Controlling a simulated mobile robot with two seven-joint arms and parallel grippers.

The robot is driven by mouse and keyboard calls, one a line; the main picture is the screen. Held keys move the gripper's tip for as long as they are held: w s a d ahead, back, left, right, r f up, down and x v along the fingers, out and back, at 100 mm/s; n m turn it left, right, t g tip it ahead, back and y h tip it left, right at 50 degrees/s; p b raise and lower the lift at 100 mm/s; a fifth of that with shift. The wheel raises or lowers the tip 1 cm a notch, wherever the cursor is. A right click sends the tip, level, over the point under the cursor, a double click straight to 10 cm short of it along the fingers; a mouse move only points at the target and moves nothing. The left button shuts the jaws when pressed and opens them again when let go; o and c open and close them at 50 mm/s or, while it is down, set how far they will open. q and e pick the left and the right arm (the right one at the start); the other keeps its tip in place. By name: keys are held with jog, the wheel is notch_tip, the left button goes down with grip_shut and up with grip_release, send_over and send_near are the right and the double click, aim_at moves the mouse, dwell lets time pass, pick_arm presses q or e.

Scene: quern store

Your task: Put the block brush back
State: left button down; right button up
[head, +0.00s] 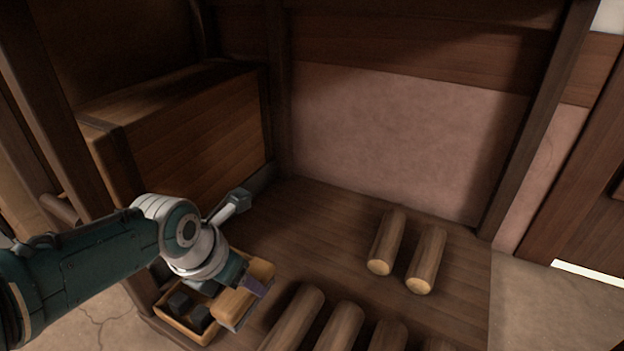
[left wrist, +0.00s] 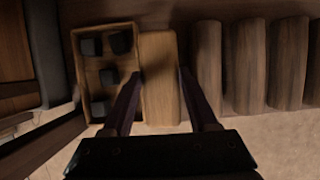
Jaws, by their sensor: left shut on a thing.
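The block brush (head: 262,270) is a pale wooden block low in the head view. It also shows in the left wrist view (left wrist: 160,98), lying lengthwise between the two dark fingers. My left gripper (left wrist: 160,75) is shut on it, with one finger at each side; in the head view the gripper (head: 243,292) reaches down from my arm. The brush's underside and bristles are hidden. I cannot tell whether it touches the boards below. My right gripper is not in view.
A small wooden tray (left wrist: 108,119) with several dark blocks (left wrist: 121,42) sits close beside the brush, on its left. Several round logs (head: 386,243) lie to the right on the wooden platform (head: 320,222). A large wooden chest (head: 200,130) stands behind left. Bare boards lie between.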

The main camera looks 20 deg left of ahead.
aim_at(246, 300)
pick_arm(q)
jog(key=shift+f, duration=0.7)
notch_tip(246, 300, down, 4)
jog(key=b, duration=0.4)
jog(key=shift+f+b, duration=0.15)
jog(key=shift+b, duration=0.15)
jog(key=shift+r, duration=0.2)
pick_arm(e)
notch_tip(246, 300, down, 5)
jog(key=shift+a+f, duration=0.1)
pick_arm(q)
jog(key=shift+f, duration=0.1)
jog(key=shift+c, duration=0.9)
grip_release()
